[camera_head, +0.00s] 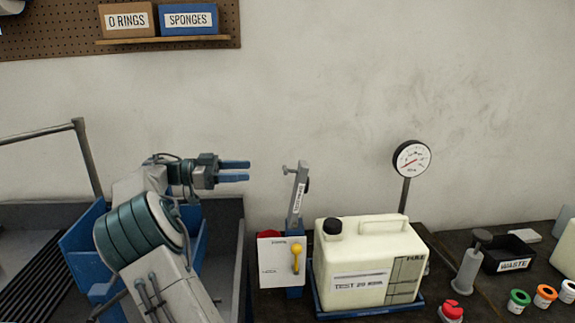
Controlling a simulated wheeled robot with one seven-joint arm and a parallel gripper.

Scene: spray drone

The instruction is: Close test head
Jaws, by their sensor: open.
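A blue post (296,232) stands left of the white jug and carries a grey labelled arm (298,195). The arm rises upright with a slight tilt, and a short knob sticks out to the left at its top. I take this arm to be the test head; its label is too small to read. A white plate (268,272) with a yellow lever (296,258) is in front of the post. My gripper (249,171) is open and empty, its blue fingers pointing right. In the picture it is left of the arm's top, apart from it.
A white jug (345,255) on a blue tray (370,312) stands just right of the post. A gauge (411,160) rises behind it. A black waste bin (510,252) and several coloured rings are at the right. Blue bins (85,245) are left.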

